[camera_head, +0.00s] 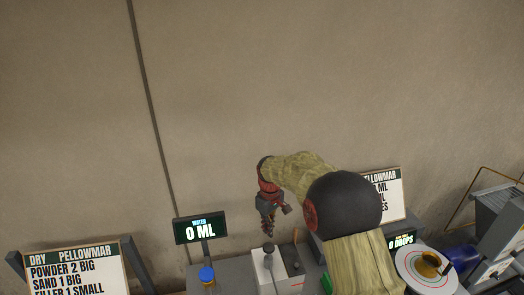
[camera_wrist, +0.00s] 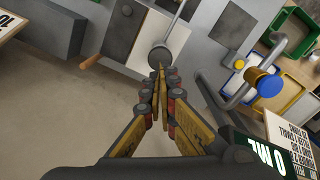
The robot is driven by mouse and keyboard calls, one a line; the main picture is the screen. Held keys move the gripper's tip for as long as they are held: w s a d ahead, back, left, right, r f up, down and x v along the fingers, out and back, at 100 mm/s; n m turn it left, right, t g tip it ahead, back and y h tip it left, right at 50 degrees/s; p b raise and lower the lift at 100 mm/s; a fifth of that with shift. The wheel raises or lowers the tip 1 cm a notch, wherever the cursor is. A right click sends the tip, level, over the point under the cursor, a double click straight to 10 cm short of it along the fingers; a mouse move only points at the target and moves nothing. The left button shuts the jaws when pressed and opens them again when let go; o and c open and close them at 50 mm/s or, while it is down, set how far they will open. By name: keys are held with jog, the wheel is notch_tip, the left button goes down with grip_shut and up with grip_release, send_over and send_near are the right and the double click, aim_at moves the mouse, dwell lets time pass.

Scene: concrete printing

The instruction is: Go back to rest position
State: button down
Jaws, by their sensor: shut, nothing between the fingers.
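My gripper (camera_head: 267,229) hangs from my bent arm in the head view, pointing down above a white and grey block with a dark round knob (camera_head: 268,248). In the wrist view my gripper (camera_wrist: 160,72) is shut, its fingertips together with nothing between them. The dark knob (camera_wrist: 159,56) on its rod appears just beyond the fingertips in that view. I cannot tell whether they touch.
A water display (camera_head: 201,230) reading 0 ML stands left of my gripper, with a blue-capped part (camera_head: 207,274) below it. A recipe board (camera_head: 74,275) is at lower left. A white round plate (camera_head: 425,277) is at lower right. The wall above is bare.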

jog(key=s+d+m+t+b, duration=0.1)
jog(key=s+d+m+b, duration=0.4)
jog(key=s, duration=0.7)
jog(key=s+d+m+b, duration=0.1)
jog(key=s+d+b, duration=0.3)
jog(key=s+b, duration=0.65)
jog(key=s+d+f+m+t+b, duration=0.1)
jog(key=s+d+f+t+b, duration=0.1)
jog(key=s+b, duration=0.5)
jog(key=s+d+f+m+t+b, duration=0.1)
jog(key=s+d+f+t+b, duration=0.1)
jog(key=s+f+b, duration=0.3)
jog(key=s+b, duration=0.1)
jog(key=s, duration=0.2)
jog(key=shift+s+d+f+t+b, duration=0.25)
jog(key=shift+s+d+t+b, duration=0.05)
jog(key=shift+d+b, duration=0.05)
